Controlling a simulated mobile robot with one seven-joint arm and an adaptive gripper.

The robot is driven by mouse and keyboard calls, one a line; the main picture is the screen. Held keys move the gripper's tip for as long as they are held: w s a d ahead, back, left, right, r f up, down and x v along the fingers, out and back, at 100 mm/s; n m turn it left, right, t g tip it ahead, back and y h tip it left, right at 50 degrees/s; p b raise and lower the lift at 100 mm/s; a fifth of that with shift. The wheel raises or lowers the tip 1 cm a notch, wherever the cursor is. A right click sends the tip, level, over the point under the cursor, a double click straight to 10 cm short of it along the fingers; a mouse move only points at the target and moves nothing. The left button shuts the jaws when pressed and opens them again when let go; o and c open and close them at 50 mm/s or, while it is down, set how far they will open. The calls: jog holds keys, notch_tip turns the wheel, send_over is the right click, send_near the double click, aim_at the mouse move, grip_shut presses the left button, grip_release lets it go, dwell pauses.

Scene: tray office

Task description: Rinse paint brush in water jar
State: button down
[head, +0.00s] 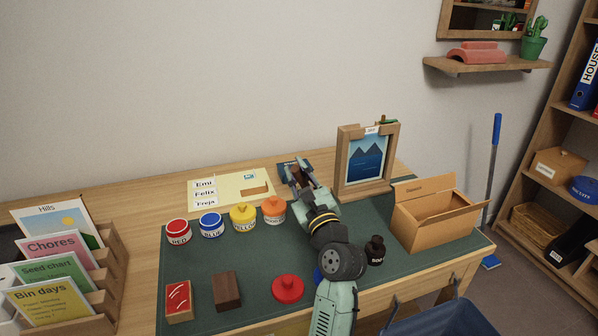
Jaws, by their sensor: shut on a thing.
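My gripper (294,168) is at the back of the desk, just right of the cream sheet. I cannot pick out the paint brush or the water jar; my arm hides part of the mat. Paint pots stand in a row left of my gripper: red (178,232), blue (211,225), yellow (242,217) and orange (274,210).
A framed mountain picture (367,158) stands close right of my gripper. A red lidded thing (287,289) and two blocks lie in front. A card rack (108,275) is left.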

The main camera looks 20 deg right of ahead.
jog(key=shift+r, duration=0.1)
dwell(0.4)
notch_tip(320, 180, up, 7)
jog(key=p, duration=0.8)
dwell(2.0)
notch_tip(320, 180, up, 2)
jog(key=shift+r+p, duration=0.1)
jog(key=shift+p, duration=0.85)
jog(key=shift+r, duration=0.8)
